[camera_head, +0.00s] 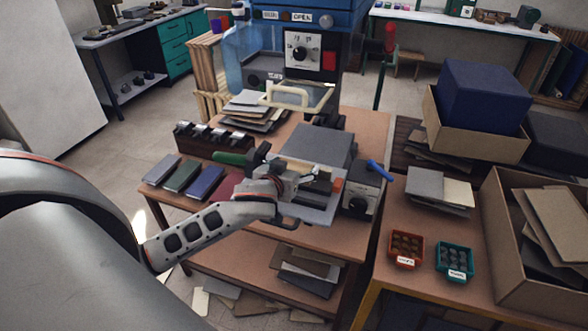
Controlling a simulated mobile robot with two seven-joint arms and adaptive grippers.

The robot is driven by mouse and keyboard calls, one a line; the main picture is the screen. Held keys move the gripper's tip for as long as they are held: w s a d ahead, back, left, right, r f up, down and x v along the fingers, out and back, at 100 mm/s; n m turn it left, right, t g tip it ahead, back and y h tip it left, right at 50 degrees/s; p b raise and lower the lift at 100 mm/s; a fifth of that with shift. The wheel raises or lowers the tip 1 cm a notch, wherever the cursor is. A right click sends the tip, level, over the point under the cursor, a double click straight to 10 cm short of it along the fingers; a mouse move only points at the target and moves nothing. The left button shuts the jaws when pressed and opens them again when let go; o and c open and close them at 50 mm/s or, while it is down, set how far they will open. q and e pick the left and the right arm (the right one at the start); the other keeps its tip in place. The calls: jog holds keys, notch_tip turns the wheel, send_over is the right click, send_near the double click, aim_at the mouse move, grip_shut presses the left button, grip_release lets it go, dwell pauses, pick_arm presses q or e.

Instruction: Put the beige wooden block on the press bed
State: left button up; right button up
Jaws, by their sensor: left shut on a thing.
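My left gripper (299,184) reaches in from the left over the middle of the brown work table. It is shut on a small tan piece, the beige wooden block (318,184), which is mostly hidden by the fingers. The block is over or on the light grey press bed (318,212); I cannot tell whether it touches. A grey slab (318,145) lies just behind the gripper. A control box (361,196) with a dial and a blue lever (379,170) stands right of the bed. My right gripper is not in view.
A green-handled tool (229,158) lies close behind my left wrist. Grey, green and blue books (204,183) lie at the table's left. A clamp rack (213,137) and a blue machine (306,50) stand behind. Red (406,249) and teal (454,261) trays sit on the right table.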

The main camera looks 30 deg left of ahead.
pick_arm(q)
jog(key=shift+w+f, duration=0.1)
jog(key=shift+f, duration=0.35)
jog(key=o, duration=1.3)
jog(key=shift+f, duration=0.15)
jog(key=v, duration=1.2)
